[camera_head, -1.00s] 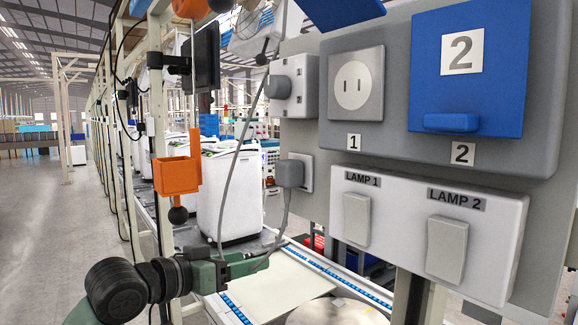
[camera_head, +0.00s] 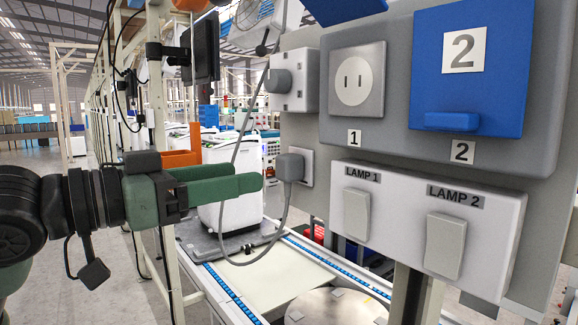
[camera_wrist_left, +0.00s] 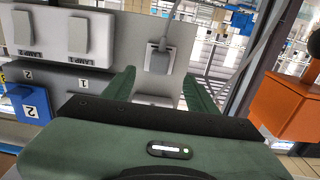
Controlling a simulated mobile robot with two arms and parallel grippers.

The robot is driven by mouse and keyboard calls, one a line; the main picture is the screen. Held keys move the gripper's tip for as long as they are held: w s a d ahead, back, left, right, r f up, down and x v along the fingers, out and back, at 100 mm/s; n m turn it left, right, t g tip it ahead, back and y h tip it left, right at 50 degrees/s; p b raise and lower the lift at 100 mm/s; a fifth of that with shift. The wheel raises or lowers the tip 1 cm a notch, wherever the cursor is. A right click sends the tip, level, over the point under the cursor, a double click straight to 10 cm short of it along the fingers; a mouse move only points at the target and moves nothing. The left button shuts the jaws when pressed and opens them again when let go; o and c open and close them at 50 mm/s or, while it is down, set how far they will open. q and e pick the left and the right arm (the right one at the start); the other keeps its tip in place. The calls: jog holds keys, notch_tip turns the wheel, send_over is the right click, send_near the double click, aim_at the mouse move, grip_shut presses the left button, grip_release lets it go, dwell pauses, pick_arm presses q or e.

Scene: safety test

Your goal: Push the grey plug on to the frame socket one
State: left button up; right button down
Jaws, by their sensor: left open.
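The grey plug (camera_head: 290,168) sits against a pale socket plate (camera_head: 307,167) on the left side of the panel, its cord hanging in a loop below. Frame socket one (camera_head: 357,80), a square grey plate with a round two-slot face, is on the panel front above label 1 (camera_head: 354,138). My left gripper (camera_head: 256,182) is open and level with the plug, a short gap to its left. In the left wrist view the plug (camera_wrist_left: 159,60) lies ahead, between the directions of the two green fingers (camera_wrist_left: 158,80). My right gripper is not in view.
A blue cover (camera_head: 470,65) marked 2 hangs right of socket one. The lamp switch box (camera_head: 400,200) is below. A grey knob box (camera_head: 290,82) is above the plug. An orange holder (camera_wrist_left: 285,105) stands at right in the wrist view.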

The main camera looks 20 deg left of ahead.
aim_at(280, 170)
pick_arm(q)
jog(key=p+x, duration=0.3)
jog(key=x, duration=0.4)
jog(key=shift+w+d+r, duration=0.1)
jog(key=shift+w+d, duration=0.1)
jog(key=shift+w+d+p, duration=0.35)
jog(key=shift+w+p, duration=0.05)
jog(key=shift+w, duration=0.1)
jog(key=shift+p, duration=0.4)
dwell(0.5)
grip_shut()
dwell(0.5)
